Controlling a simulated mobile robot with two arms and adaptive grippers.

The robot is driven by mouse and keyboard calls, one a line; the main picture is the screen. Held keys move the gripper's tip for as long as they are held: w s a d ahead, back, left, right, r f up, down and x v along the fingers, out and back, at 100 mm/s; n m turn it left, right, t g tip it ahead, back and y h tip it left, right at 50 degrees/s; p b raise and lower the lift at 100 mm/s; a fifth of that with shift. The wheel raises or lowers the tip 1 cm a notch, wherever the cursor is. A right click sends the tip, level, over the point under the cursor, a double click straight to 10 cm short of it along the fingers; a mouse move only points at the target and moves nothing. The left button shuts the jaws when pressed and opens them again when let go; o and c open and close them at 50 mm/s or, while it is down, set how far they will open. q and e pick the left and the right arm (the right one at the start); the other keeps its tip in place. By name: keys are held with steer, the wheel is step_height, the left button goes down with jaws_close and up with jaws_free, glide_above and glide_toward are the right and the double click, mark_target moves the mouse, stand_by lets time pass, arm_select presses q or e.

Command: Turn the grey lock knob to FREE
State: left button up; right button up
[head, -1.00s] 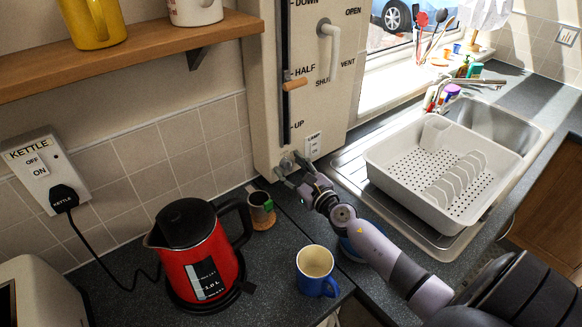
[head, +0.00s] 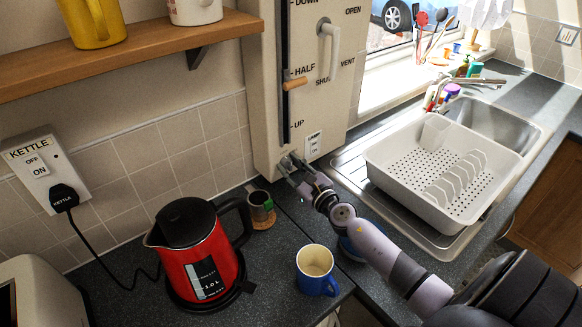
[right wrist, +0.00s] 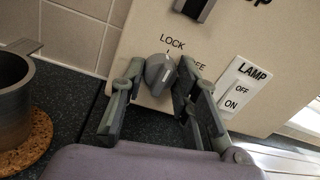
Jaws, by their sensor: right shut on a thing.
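The grey lock knob (right wrist: 157,72) sits low on the cream panel, below the printed word LOCK in the right wrist view. The word FREE to its right is partly hidden by a finger. My right gripper (right wrist: 155,82) is shut on the knob, one finger on each side. In the head view my right gripper (head: 287,167) is at the panel's bottom edge, and its fingers mostly cover the knob. I cannot tell exactly where the knob points. My left gripper is not in view.
The LAMP switch (right wrist: 238,90) is just right of the fingers. A dark metal cup (head: 261,207) on a cork coaster, a blue mug (head: 316,270) and a red kettle (head: 199,262) stand nearby on the worktop. A white dish rack (head: 440,178) is at the right.

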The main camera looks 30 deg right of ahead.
steer(key=shift+m, duration=0.3)
steer(key=m+p, duration=0.1)
steer(key=m, duration=0.4)
steer(key=shift+r+p, duration=0.1)
steer(key=shift+p, duration=0.25)
steer(key=m+p, duration=0.1)
steer(key=m, duration=0.4)
steer(key=shift+d+m+g, duration=0.1)
steer(key=shift+m+g, duration=0.2)
steer(key=shift+m, duration=0.1)
steer(key=shift+y, duration=0.3)
steer(key=o, duration=1.2)
steer(key=shift+c, duration=0.2)
steer(key=shift+s, duration=0.1)
steer(key=s, duration=1.1)
steer(key=shift+s+d+r, duration=0.25)
steer(key=shift+s+r, duration=0.05)
steer(key=shift+s, duration=0.1)
steer(key=shift+f, duration=0.1)
